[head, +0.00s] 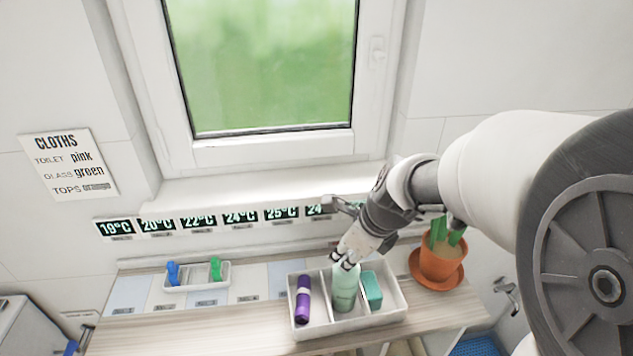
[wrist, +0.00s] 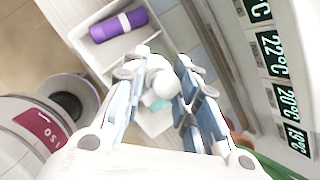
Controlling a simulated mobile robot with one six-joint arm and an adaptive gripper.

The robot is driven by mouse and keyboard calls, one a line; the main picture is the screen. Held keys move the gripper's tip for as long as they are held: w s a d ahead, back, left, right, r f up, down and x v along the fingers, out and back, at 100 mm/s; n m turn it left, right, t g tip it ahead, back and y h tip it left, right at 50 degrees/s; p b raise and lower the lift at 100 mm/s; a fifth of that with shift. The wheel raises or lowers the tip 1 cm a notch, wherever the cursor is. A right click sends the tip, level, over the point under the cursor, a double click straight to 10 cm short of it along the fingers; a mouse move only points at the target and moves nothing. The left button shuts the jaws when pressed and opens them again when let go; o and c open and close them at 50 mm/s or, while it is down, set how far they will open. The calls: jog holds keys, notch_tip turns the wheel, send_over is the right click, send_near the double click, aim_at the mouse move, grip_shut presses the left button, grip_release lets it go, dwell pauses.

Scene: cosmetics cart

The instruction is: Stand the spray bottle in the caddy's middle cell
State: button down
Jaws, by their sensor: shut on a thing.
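The pale green spray bottle (head: 346,290) is upright in the middle cell of the white caddy (head: 398,316), between two dividers. I cannot tell whether its base touches the cell floor. My gripper (head: 346,262) is shut on the bottle's top from above and hides part of it. In the wrist view, my gripper (wrist: 158,92) has its fingers on both sides of the bottle's white top (wrist: 160,76). The caddy (wrist: 88,47) shows behind it.
A potted plant (head: 438,264) is close on the right. A small tray (head: 197,286) with blue and green items lies left. Temperature displays (head: 199,221) line the wall.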

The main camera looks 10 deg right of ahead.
jog(key=shift+r, duration=0.15)
jog(key=c, duration=1.3)
grip_release()
jog(key=shift+f, duration=0.2)
jog(key=shift+r, duration=0.4)
jog(key=p+v, duration=0.5)
jog(key=v, duration=0.6)
jog(key=s+n, duration=0.5)
jog(key=n, duration=0.4)
jog(key=s+a+r+n+h, duration=0.1)
jog(key=s+n, duration=0.5)
jog(key=n, duration=0.3)
jog(key=s+n+h, duration=0.1)
jog(key=s+n, duration=0.5)
jog(key=n, duration=0.2)
jog(key=shift+a+r+n, duration=0.35)
jog(key=shift+r+n, duration=0.05)
